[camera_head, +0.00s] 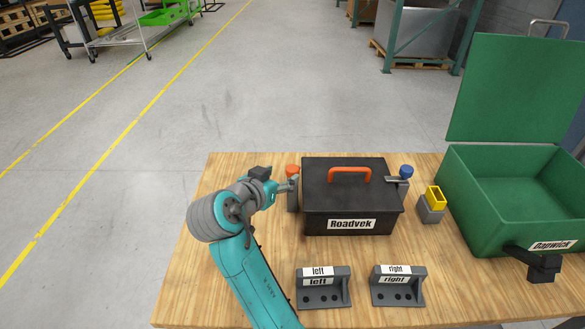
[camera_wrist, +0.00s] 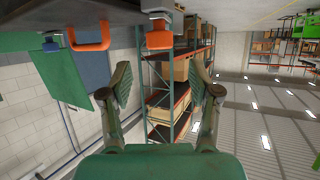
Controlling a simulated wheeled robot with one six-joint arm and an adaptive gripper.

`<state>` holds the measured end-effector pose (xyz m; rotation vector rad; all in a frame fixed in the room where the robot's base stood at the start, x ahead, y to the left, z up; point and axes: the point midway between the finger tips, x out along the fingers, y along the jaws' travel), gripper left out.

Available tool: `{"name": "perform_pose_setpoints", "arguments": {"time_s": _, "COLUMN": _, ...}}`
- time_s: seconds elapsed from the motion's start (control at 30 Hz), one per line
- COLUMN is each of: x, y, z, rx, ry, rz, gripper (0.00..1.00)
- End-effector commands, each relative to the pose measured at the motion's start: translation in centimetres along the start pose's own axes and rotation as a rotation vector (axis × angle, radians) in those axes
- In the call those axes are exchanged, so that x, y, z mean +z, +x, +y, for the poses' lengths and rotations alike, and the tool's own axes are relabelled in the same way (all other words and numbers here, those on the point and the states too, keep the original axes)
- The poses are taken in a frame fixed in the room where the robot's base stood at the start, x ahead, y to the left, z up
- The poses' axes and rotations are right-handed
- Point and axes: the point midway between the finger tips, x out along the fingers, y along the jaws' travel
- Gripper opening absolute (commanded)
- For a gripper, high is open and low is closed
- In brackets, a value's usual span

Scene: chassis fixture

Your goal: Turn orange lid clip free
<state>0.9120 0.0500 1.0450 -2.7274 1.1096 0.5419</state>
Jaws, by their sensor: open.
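The black Roadvek case (camera_head: 350,200) stands on the wooden table with an orange handle (camera_head: 349,172) on its lid. The orange lid clip (camera_head: 292,170) sits at its left side, on a grey post. A second clip with a blue knob (camera_head: 406,171) sits at its right side. My gripper (camera_head: 290,185) is at the left side of the case, close to the orange clip. In the wrist view my gripper (camera_wrist: 160,84) has its two fingers apart with nothing between them. The orange clip (camera_wrist: 159,40) shows beyond the fingertips; I cannot tell whether they touch.
Two grey brackets labelled left (camera_head: 323,291) and right (camera_head: 398,288) stand in front of the case. A yellow-topped grey block (camera_head: 432,206) stands to its right.

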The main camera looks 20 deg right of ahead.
Motion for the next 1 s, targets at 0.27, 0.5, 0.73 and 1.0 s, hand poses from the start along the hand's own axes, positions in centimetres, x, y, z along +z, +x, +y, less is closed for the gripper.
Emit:
{"name": "perform_pose_setpoints", "arguments": {"time_s": 0.27, "x": 0.0, "y": 5.0, "z": 0.1, "rx": 0.002, "ry": -0.001, "rz": -0.001, "gripper": 0.62}}
{"name": "perform_pose_setpoints", "arguments": {"time_s": 0.5, "x": -0.1, "y": 7.3, "z": 0.0, "rx": 0.0, "ry": 0.0, "rz": 0.0, "gripper": 0.62}}
{"name": "perform_pose_setpoints", "arguments": {"time_s": 0.73, "x": 0.0, "y": 7.7, "z": 0.0, "rx": -0.001, "ry": -0.001, "rz": -0.001, "gripper": 0.62}}
{"name": "perform_pose_setpoints", "arguments": {"time_s": 1.0, "x": 0.0, "y": 7.6, "z": 0.0, "rx": -0.001, "ry": -0.001, "rz": 0.0, "gripper": 0.27}}
